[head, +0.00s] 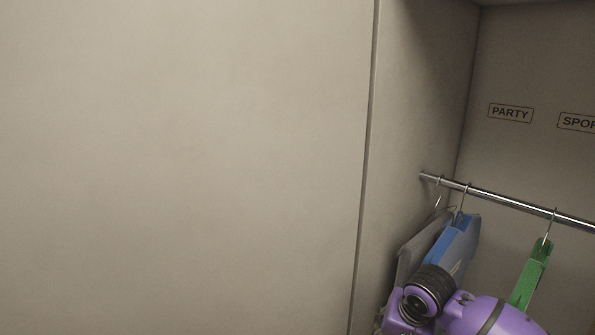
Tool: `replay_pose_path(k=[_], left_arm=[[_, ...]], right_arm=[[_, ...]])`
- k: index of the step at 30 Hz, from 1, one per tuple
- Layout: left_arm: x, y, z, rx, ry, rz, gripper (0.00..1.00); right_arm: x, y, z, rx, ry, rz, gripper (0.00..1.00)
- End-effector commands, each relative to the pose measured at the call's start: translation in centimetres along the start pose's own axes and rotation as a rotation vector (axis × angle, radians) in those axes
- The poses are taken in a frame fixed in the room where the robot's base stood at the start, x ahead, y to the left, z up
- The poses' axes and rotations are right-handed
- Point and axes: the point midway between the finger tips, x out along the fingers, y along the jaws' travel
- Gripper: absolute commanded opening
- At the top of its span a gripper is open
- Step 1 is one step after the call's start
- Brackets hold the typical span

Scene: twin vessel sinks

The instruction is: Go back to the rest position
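Neither gripper shows in the head view. A purple and black part of one of my arms comes in at the bottom right, in front of the hanging clothes. I cannot tell from this view which arm it is, and its gripper end is out of the picture.
An open closet is at the right. Its metal rail (500,198) holds a grey garment (415,247), a blue garment (457,246) and a green garment (532,275) on hangers. A PARTY label (510,113) and a cut-off label (577,122) are on the back wall. A plain panel (180,160) fills the left.

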Motion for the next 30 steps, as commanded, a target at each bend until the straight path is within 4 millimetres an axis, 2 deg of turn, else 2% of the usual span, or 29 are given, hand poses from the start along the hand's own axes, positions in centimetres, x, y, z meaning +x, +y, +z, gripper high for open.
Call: replay_pose_path(k=[1,3,6,9,12,16,21,25,30], left_arm=[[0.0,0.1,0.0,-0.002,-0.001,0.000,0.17],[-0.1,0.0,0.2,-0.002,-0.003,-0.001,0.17],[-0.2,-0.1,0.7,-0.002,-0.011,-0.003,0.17],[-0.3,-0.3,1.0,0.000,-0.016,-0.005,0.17],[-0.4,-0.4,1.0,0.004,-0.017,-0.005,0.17],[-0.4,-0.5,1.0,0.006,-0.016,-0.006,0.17],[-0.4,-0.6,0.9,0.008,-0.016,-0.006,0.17],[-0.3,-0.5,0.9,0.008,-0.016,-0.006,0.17],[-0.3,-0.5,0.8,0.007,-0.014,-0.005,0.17]], right_arm=[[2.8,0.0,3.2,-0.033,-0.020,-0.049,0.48],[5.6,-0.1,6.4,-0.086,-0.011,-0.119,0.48],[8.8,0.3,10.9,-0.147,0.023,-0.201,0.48],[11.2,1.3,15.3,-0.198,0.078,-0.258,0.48],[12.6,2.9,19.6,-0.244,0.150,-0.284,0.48],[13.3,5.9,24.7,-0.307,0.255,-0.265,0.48],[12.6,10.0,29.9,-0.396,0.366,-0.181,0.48],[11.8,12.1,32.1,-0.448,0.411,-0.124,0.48],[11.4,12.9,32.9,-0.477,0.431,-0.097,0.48]])
